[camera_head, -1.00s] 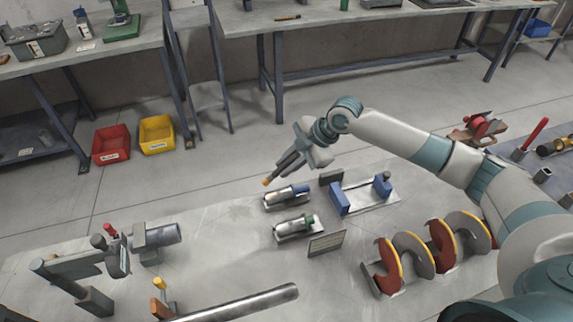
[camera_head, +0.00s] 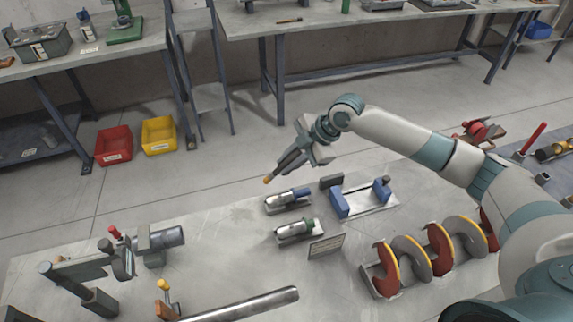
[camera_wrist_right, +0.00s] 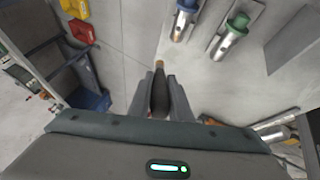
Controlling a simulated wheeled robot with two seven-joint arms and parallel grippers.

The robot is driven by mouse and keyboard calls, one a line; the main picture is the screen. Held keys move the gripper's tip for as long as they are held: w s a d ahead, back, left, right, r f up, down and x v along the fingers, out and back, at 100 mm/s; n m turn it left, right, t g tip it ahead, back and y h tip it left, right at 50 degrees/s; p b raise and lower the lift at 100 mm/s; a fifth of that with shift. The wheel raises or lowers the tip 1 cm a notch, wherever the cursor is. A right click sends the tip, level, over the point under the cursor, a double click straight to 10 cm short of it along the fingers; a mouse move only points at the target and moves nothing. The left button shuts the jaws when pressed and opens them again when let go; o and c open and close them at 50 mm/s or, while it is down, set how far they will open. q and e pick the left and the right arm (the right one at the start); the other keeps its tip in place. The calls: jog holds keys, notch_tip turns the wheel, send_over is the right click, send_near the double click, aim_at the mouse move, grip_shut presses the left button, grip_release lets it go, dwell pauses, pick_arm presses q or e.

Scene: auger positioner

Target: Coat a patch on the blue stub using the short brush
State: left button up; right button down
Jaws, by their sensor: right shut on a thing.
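My right gripper (camera_head: 290,163) is shut on the short brush, which has a dark handle and an orange-brown tip (camera_head: 267,180). The brush (camera_wrist_right: 159,92) also shows between both fingers in the right wrist view. The blue stub (camera_head: 289,199), a metal cylinder with a blue end, lies on a small plate on the table. The brush tip is above and left of it in the head view, apart from it. The blue stub (camera_wrist_right: 183,18) is at the top of the right wrist view. My left gripper is not in view.
A similar stub with a green end (camera_head: 296,230) lies in front of the blue one. A blue-ended cradle (camera_head: 366,201) and a red-and-grey auger (camera_head: 425,254) stand to the right. A clamp-like fixture (camera_head: 95,268) is at left. The table between is clear.

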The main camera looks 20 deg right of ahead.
dwell(0.5)
jog(key=p, duration=0.1)
jog(key=a+h+p, duration=0.1)
jog(key=shift+w+a+r+p, duration=0.15)
jog(key=shift+w+p, duration=0.15)
jog(key=shift+w, duration=0.1)
jog(key=shift+w+a+f+g+h+p, duration=0.25)
jog(key=shift+a+g+h+p, duration=0.15)
jog(key=shift+g+h+p, duration=0.15)
jog(key=shift+w+a+f, duration=0.15)
jog(key=shift+a+f, duration=0.05)
